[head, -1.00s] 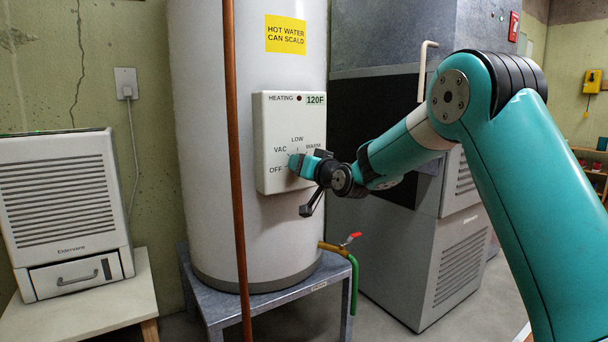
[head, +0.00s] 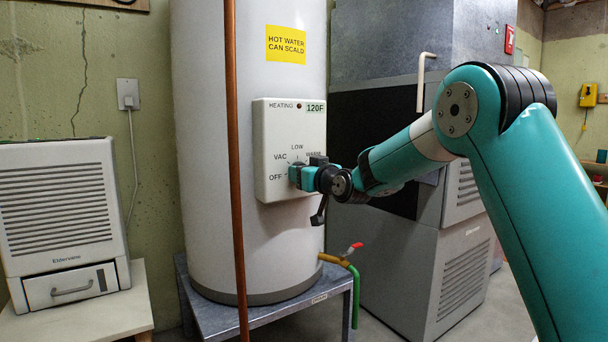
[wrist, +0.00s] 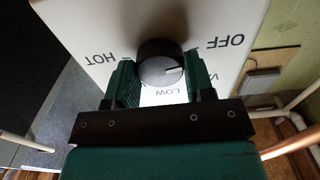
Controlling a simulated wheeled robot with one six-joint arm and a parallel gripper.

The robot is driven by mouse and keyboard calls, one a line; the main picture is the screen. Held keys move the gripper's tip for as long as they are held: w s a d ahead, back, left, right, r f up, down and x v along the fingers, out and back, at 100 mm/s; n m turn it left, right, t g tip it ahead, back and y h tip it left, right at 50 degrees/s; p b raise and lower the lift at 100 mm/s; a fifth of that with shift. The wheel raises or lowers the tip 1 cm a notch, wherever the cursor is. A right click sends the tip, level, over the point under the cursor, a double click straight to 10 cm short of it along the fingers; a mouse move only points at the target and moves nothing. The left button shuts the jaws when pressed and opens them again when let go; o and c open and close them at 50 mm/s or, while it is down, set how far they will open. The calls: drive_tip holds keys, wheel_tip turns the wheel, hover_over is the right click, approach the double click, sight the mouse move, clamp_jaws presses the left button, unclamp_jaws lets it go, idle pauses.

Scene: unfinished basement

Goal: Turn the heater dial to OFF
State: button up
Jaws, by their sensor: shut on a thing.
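The heater dial (wrist: 160,65) is a round dark knob with a pale pointer line. It sits on the white control panel (head: 263,140) of the tall water heater. My gripper (wrist: 160,82) is shut on the dial, one green finger on each side of it. In the wrist view the lettering is upside down; the pointer line faces right, toward the VAC and OFF side. HOT is at left and LOW below, partly covered by my gripper. In the head view my gripper (head: 294,175) hides the dial and part of the WARM label.
A thin copper pipe (head: 236,240) runs upright just left of the panel. A valve with a red handle (head: 350,247) and green hose is below. A grey furnace cabinet (head: 465,270) stands right; a white dehumidifier-like unit (head: 60,200) stands left.

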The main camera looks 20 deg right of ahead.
drive_tip(key=o, duration=0.9)
drive_tip(key=s+d, duration=0.1)
drive_tip(key=s, duration=0.4)
drive_tip(key=s+d, duration=0.1)
drive_tip(key=s, duration=0.5)
drive_tip(key=s+d, duration=0.1)
drive_tip(key=s, duration=0.5)
drive_tip(key=shift+d+p, duration=0.25)
drive_tip(key=shift+p, duration=0.05)
drive_tip(key=shift+a, duration=0.1)
drive_tip(key=s+a+f+n+g+y+p, duration=0.1)
drive_tip(key=s+a+f+n+g+y, duration=0.15)
drive_tip(key=s+a+g, duration=0.4)
drive_tip(key=s+a+f+n+g+y, duration=0.15)
drive_tip(key=s+a+f+g, duration=0.25)
drive_tip(key=s+a, duration=0.5)
drive_tip(key=s+a+f+g+h+p, duration=0.1)
drive_tip(key=s+f+g+h, duration=0.2)
drive_tip(key=s+g, duration=0.8)
drive_tip(key=s+r+t+p, duration=0.1)
drive_tip(key=r+p, duration=1.1)
drive_tip(key=s+r+t+p, duration=0.1)
drive_tip(key=s+r+p, duration=0.1)
drive_tip(key=r+p, duration=1.1)
drive_tip(key=s+r+t+p, duration=0.1)
drive_tip(key=r+t+p, duration=0.1)
drive_tip(key=r+p, duration=1)
drive_tip(key=shift+s+a+r+n+p, duration=0.15)
drive_tip(key=shift+r+n+p, duration=0.15)
drive_tip(key=shift+p, duration=0.2)
